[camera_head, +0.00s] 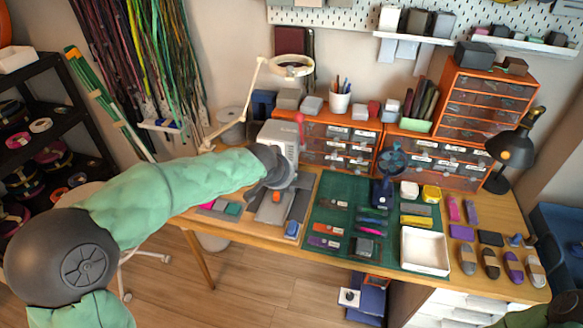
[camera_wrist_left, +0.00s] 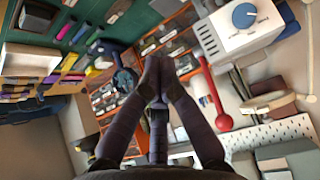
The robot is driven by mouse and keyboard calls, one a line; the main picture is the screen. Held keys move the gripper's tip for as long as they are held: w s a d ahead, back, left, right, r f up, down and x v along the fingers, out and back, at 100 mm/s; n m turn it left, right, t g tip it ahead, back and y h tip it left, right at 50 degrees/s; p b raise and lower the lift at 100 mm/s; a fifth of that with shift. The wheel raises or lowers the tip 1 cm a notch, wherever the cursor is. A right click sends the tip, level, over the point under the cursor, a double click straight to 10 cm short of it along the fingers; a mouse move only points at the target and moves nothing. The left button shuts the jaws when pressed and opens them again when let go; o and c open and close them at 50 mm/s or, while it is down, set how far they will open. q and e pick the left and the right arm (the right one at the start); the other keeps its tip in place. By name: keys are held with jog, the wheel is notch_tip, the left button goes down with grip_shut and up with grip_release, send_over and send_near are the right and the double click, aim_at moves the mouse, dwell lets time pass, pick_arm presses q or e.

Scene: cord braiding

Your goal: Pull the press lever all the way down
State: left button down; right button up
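The press (camera_head: 278,137) is a pale grey machine at the left part of the bench, partly hidden behind my left wrist. Its red lever (camera_head: 300,125) stands up at its right side with the knob at the top. In the left wrist view the press body (camera_wrist_left: 240,40) has a blue dial, and the red lever (camera_wrist_left: 213,90) with its round knob lies to the right of my fingers. My left gripper (camera_wrist_left: 157,72) has its dark fingertips together, with nothing seen between them, apart from the lever. Its fingers are hidden in the head view. My right gripper is out of view.
Orange drawer units (camera_head: 340,145) stand behind the press. A lamp arm (camera_head: 255,85) rises behind it. A green mat (camera_head: 335,190) with small tools and a white tray (camera_head: 425,250) lie to the right. A small dark fan (camera_head: 388,170) stands on the mat's back part.

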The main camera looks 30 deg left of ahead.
pick_arm(q)
jog(key=shift+s+d+r, duration=0.15)
jog(key=shift+s, duration=0.65)
jog(key=shift+s+d+r, duration=0.15)
jog(key=shift+s, duration=0.6)
